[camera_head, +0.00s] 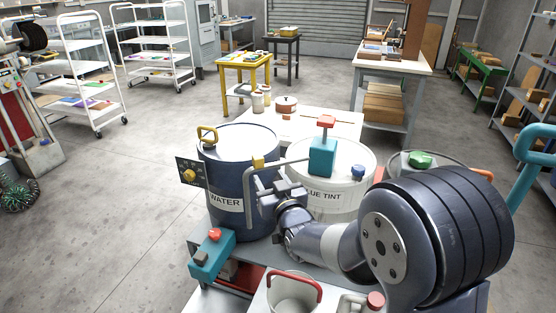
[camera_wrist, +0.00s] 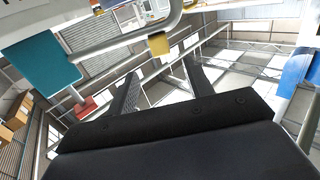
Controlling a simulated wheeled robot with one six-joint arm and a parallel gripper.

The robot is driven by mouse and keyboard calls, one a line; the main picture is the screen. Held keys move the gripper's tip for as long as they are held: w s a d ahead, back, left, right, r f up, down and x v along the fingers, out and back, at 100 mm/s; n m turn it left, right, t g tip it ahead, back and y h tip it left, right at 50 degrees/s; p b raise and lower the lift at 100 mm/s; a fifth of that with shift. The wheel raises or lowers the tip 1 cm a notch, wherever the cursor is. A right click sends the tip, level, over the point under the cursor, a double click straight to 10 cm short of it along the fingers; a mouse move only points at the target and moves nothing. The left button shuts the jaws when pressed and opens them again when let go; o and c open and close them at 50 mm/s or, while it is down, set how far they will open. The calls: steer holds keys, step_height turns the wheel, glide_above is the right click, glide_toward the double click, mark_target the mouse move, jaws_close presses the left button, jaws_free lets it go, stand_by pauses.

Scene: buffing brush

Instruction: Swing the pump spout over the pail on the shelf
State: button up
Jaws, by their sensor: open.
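The teal pump (camera_head: 323,157) with a red handle stands on the white BLUE TINT drum (camera_head: 345,180). Its grey spout (camera_head: 248,192) reaches left, has a yellow collar (camera_head: 258,162), and bends down in front of the dark WATER drum (camera_head: 230,180). A pale pail (camera_head: 293,294) with a red handle stands at the bottom of the head view, nearer than the spout. My gripper (camera_head: 268,190) is open beside the spout's hanging part. In the wrist view, the open fingers (camera_wrist: 162,88) have nothing visible between them; the spout (camera_wrist: 120,42) and collar (camera_wrist: 158,44) lie beyond them.
A teal box (camera_head: 211,257) with a red knob sits at the shelf's left. A dark sign (camera_head: 190,173) hangs by the WATER drum.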

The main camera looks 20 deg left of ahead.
mark_target(260, 162)
steer(key=p+x, duration=0.2)
steer(key=x, duration=0.8)
steer(key=shift+w+a, duration=0.15)
steer(key=shift+w, duration=0.15)
steer(key=shift+c, duration=0.4)
jaws_close()
